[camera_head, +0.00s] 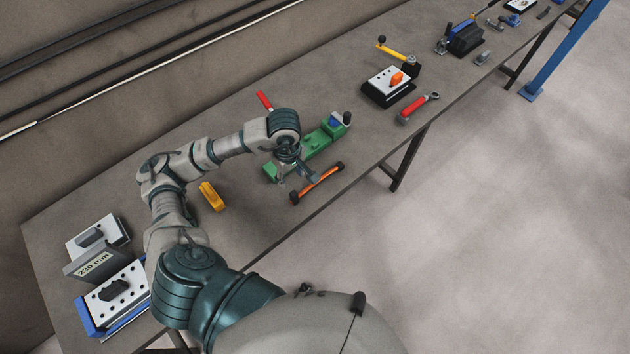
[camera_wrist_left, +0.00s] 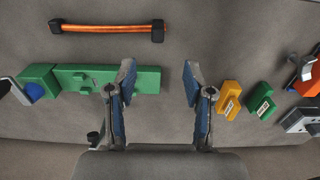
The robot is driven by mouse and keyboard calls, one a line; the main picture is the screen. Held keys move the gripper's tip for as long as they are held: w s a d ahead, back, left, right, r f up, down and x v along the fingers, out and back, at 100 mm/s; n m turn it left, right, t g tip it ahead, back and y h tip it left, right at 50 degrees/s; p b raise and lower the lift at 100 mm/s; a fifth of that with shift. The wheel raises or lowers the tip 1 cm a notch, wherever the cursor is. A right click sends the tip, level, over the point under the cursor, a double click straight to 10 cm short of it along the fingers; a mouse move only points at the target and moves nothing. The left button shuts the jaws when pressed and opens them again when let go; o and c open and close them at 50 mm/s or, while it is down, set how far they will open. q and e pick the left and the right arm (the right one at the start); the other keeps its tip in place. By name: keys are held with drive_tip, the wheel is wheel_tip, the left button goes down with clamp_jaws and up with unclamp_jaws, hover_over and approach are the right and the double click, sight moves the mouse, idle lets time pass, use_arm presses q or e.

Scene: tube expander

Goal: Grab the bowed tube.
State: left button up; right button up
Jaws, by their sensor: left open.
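The bowed tube (camera_head: 320,182) is orange with black ends and lies near the table's front edge. In the left wrist view it shows at the upper left (camera_wrist_left: 107,28), lying crosswise and nearly straight. My left gripper (camera_head: 297,178) is above the table between the green fixture and the tube. The gripper partly covers the green fixture (camera_head: 316,143) in the head view. My right gripper is in neither view.
The green fixture (camera_wrist_left: 85,80) lies beside the left finger in the wrist view. A yellow block (camera_head: 211,196) sits left of the gripper. A red-handled tool (camera_head: 418,108) and a white-topped fixture (camera_head: 388,87) stand farther right. Bare table surrounds the tube.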

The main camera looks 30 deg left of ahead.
sight(293, 193)
use_arm(q)
drive_tip(key=f, duration=0.7)
drive_tip(key=shift+w+f+p, duration=0.2)
drive_tip(key=shift+p, duration=0.15)
drive_tip(key=f, duration=0.2)
drive_tip(key=f+p, duration=0.1)
drive_tip(key=f, duration=0.1)
drive_tip(key=shift+w+a+f, duration=0.1)
drive_tip(key=shift+a+f, duration=0.05)
drive_tip(key=shift+a, duration=0.05)
drive_tip(key=shift+f, duration=0.5)
clamp_jaws()
